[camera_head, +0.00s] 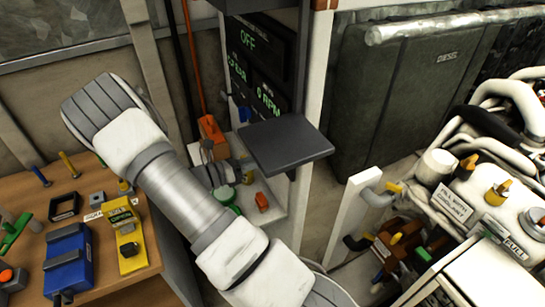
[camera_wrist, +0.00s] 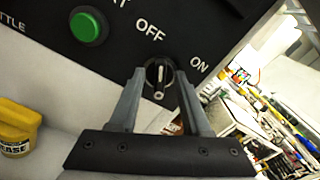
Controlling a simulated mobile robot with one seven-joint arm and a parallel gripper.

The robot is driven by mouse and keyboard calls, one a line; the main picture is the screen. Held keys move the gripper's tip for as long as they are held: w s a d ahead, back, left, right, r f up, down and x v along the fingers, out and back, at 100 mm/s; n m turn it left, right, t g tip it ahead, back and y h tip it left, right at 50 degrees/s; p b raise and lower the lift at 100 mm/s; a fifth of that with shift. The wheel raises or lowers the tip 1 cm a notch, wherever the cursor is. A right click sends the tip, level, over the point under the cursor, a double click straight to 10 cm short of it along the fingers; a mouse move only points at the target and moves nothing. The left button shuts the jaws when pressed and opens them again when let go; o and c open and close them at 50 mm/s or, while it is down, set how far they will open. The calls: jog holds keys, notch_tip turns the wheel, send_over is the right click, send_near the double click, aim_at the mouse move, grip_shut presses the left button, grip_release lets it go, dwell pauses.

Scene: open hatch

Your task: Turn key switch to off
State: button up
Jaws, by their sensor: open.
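The key switch (camera_wrist: 158,77) is a small round dark knob with a pale upright key on a dark panel (camera_wrist: 60,52). In the wrist view the label OFF is above it and ON is to its upper right. My gripper (camera_wrist: 160,77) is open, with one finger on each side of the switch. Whether either fingertip touches it, I cannot tell. In the head view my arm crosses the left half, and I cannot make out the switch or the gripper clearly there.
A green push button (camera_wrist: 88,27) is left of the switch. A yellow grease container (camera_wrist: 16,127) stands at the left. A wooden bench (camera_head: 25,190) with tools is left.

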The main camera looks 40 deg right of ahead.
jog(key=v, duration=0.9)
jog(key=shift+p, duration=0.4)
dwell(1.4)
